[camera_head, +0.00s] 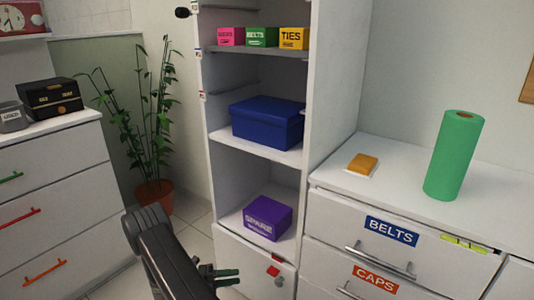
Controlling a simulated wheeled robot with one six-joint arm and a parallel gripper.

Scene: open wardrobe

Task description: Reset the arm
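My dark arm rises from the bottom edge, left of the wardrobe (331,110). My gripper (228,277) shows at the bottom, with green-tipped fingers pointing right, in front of the wardrobe's lower door. I see the fingers nearly edge-on, so the gap between them is unclear. No held object is visible. The wardrobe's open shelves hold a purple box (267,217) low down, a blue lidded box (267,122) in the middle, and small pink (231,37), green (262,37) and yellow (294,38) boxes on top.
A potted plant (153,197) stands behind my arm. A left dresser (60,187) holds a black box (49,98). Tiled floor shows between dresser and wardrobe.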

